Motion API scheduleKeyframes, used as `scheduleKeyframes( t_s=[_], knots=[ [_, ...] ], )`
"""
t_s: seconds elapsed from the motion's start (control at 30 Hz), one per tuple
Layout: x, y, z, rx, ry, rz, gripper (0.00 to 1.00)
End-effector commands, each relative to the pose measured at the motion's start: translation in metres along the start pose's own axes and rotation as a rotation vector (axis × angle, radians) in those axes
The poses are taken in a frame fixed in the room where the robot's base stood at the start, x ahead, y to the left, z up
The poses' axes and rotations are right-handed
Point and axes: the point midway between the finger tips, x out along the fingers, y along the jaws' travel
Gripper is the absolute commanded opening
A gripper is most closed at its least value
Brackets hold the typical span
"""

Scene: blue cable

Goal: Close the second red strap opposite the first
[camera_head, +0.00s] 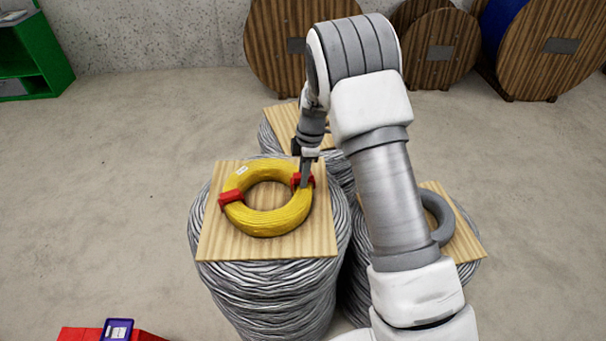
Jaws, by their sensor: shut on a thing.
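A yellow cable coil (262,222) lies flat on a square wooden board (222,245) on top of a grey wound stack. One red strap (230,197) wraps the coil's left side. A second red strap (296,181) sits on the coil's right side, across from the first. My gripper (305,178) points down at this second strap and is shut on it. The fingers partly hide the strap, so I cannot tell whether it is fully fastened. A small white label (242,170) shows on the coil's back left.
Two more grey wound stacks with wooden boards stand behind (283,122) and to the right (462,243); the right one bears a grey coil (440,213). Large wooden reels (272,50) line the back wall. A red box (78,334) with a purple device (117,329) is at the front left.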

Motion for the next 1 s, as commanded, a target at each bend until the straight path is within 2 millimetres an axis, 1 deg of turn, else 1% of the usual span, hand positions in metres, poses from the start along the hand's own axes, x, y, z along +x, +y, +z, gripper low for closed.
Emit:
scheduleKeyframes(
  t_s=[0.03,0.23,0.63,1.0],
  knots=[
    [0.003,0.0,0.0,0.0,0.0,0.0,0.0],
    [0.0,0.0,0.0,0.0,0.0,0.0,0.0],
    [-0.011,0.0,-0.002,-0.001,0.0,0.001,0.0],
    [-0.011,0.0,-0.002,0.0,0.0,0.0,0.0]
  ],
)
